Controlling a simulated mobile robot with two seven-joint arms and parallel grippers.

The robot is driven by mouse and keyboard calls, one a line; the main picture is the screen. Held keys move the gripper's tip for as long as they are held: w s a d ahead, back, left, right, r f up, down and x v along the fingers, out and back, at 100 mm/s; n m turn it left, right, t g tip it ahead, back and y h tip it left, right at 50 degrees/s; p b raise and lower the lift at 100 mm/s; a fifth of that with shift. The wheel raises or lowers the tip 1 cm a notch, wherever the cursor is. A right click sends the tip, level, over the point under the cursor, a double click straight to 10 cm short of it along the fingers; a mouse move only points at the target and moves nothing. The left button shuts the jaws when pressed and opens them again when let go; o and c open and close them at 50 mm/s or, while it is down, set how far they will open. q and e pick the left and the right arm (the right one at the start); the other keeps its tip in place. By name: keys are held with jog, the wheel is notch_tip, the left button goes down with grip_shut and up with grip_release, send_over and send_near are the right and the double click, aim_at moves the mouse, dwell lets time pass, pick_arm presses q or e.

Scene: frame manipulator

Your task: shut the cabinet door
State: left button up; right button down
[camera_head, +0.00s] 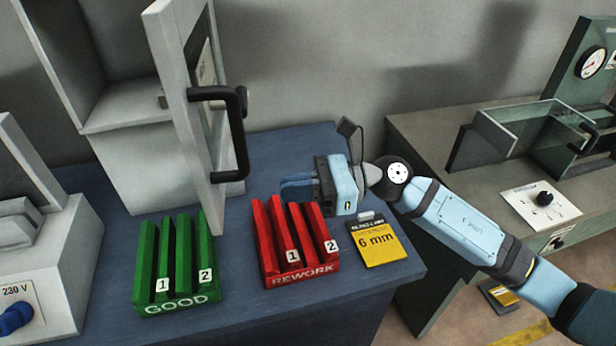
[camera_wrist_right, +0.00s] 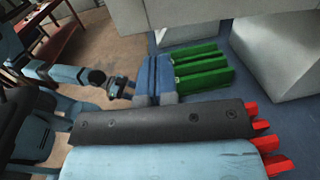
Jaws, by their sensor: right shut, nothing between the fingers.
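The grey cabinet (camera_head: 118,125) stands at the back left of the blue bench. Its door (camera_head: 172,75) is open and juts toward me, seen nearly edge-on, with a black bar handle (camera_head: 241,135) on its right face. My right gripper (camera_head: 284,190) is shut and empty, low behind the red rack and right of the door, its blue fingers pointing left and clear of the handle. Its fingers (camera_wrist_right: 153,78) also show in the wrist view. My left arm seems to show at the left of the wrist view, its gripper (camera_wrist_right: 120,88) partly hidden and unclear.
A green rack (camera_head: 178,265) marked GOOD stands in front of the door. A red rack (camera_head: 300,255) marked REWORK and a yellow 6 mm card (camera_head: 378,242) are to its right. A grey unit (camera_head: 45,265) is at the left; another bench (camera_head: 430,130) is at the right.

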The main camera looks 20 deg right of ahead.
aim_at(224, 196)
jog(key=a, duration=0.2)
jog(key=a+p, duration=0.1)
jog(key=a, duration=0.2)
jog(key=w+a+p, duration=0.1)
jog(key=a, duration=0.2)
jog(key=shift+a+r, duration=0.1)
jog(key=shift+a, duration=0.25)
pick_arm(q)
notch_tip(224, 196, up, 4)
jog(key=shift+w+f, duration=0.1)
jog(key=shift+f, duration=0.15)
jog(key=shift+f, duration=0.15)
pick_arm(e)
jog(key=shift+w+a, duration=0.1)
jog(key=shift+a, duration=0.05)
